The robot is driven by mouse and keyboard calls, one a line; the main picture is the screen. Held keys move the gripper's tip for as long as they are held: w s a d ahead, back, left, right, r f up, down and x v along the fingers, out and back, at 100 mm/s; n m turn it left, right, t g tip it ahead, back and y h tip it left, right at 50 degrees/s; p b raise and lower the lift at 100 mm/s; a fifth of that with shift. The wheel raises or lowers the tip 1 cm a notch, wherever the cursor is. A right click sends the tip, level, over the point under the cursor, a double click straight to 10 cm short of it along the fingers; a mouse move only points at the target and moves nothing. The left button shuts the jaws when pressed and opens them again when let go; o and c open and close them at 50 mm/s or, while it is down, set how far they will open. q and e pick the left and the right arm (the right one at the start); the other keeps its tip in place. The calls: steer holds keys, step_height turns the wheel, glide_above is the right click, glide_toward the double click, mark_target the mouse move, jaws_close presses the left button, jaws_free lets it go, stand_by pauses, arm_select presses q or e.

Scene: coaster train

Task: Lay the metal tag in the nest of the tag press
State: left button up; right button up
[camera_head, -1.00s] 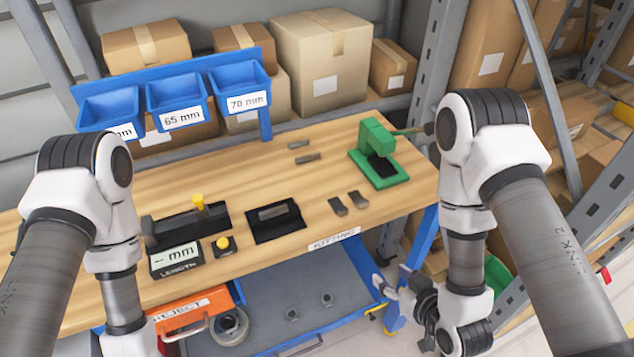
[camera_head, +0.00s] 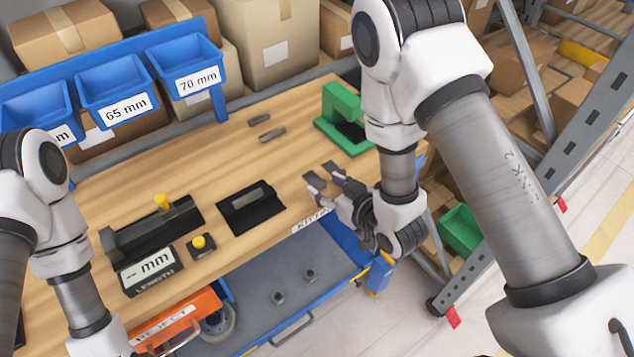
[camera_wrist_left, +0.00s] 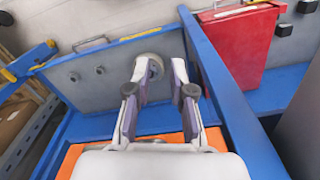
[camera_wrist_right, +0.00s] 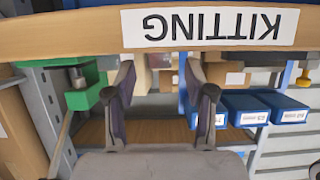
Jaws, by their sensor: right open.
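The green tag press (camera_head: 340,112) stands at the right end of the bench, partly behind my right arm, and its nest is mostly hidden. It also shows in the right wrist view (camera_wrist_right: 88,92). My right gripper (camera_head: 322,174) is open at the bench's front edge, near the KITTING label. The two flat metal tags that lay there cannot be told apart from its dark fingertips. No tag shows between its fingers (camera_wrist_right: 163,92) in the right wrist view. My left gripper (camera_wrist_left: 160,92) is open and empty, above the drawer and orange reject bin.
Two grey metal pieces (camera_head: 271,135) lie at the back of the bench. A black fixture (camera_head: 266,217) holding a grey bar and a length gauge (camera_head: 150,272) stand left of my right gripper. Blue bins (camera_head: 184,66) hang behind. An open drawer (camera_head: 300,290) juts out below.

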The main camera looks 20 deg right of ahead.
steer(key=shift+w+a+f, duration=0.1)
steer(key=shift+w+a, duration=0.05)
steer(key=shift+w, duration=0.45)
steer(key=shift+w+f, duration=0.2)
arm_select(q)
steer(key=shift+r, duration=0.2)
arm_select(e)
steer(key=shift+a, duration=0.2)
steer(key=shift+d, duration=0.1)
steer(key=c, duration=1)
